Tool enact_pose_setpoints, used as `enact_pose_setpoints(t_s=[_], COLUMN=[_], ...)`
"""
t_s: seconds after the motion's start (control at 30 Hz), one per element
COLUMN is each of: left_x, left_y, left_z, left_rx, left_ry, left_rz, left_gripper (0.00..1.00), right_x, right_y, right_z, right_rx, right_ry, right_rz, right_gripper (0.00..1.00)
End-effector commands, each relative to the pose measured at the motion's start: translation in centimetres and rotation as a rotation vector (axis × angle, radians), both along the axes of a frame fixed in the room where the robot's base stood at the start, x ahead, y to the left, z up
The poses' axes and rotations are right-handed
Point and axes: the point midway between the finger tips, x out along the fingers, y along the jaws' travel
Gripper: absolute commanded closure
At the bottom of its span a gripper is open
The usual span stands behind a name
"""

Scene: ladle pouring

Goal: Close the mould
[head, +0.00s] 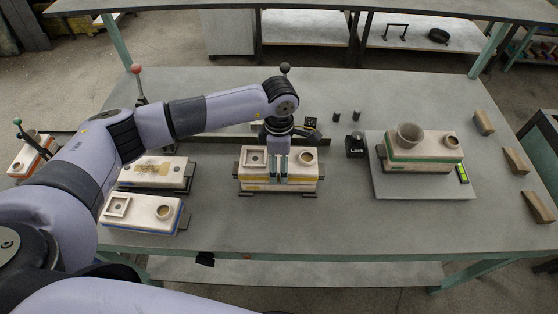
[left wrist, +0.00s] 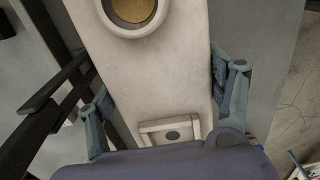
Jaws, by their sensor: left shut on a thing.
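The mould's upper half (head: 307,158) is a pale block with a square basin at its left and a round opening at its right. It is over a lower part with a yellow band (head: 300,180), at the table's middle; whether a gap lies between them I cannot tell. My left gripper (head: 278,172) points down and is shut across the upper half. In the left wrist view its fingers (left wrist: 167,105) grip the block's two long sides, with the round opening (left wrist: 131,12) and square basin (left wrist: 170,132) between and beyond them. My right gripper is out of view.
At the left lie an open mould half with a brown cavity (head: 155,167) and a blue-banded block (head: 145,208). At the right, a green-banded mould (head: 425,152) with a cup stands on a grey plate (head: 425,187). Wooden wedges (head: 517,161) line the right edge. The front middle is clear.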

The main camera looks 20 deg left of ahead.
Motion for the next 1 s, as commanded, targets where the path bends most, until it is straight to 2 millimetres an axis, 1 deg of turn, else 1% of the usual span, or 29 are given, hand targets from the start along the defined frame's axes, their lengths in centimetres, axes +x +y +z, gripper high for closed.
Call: enact_pose_setpoints(t_s=[0.5, 0.83, 0.87, 1.0], left_x=[0.13, 0.13, 0.14, 0.09], left_y=[-0.05, -0.06, -0.05, -0.04], left_z=[-0.38, -0.39, -0.39, -0.46], left_rx=[-0.002, -0.002, -0.002, -0.001], left_ry=[-0.004, -0.004, -0.004, -0.002], left_rz=[0.000, 0.000, 0.000, 0.000], left_gripper=[0.86, 0.86, 0.24, 0.15], right_x=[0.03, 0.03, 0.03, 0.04], right_y=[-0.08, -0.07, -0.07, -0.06], right_z=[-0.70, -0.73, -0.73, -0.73], right_rx=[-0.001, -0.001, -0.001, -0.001], right_ry=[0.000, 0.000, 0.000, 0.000], right_rz=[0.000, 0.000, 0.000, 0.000], right_gripper=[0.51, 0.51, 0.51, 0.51])
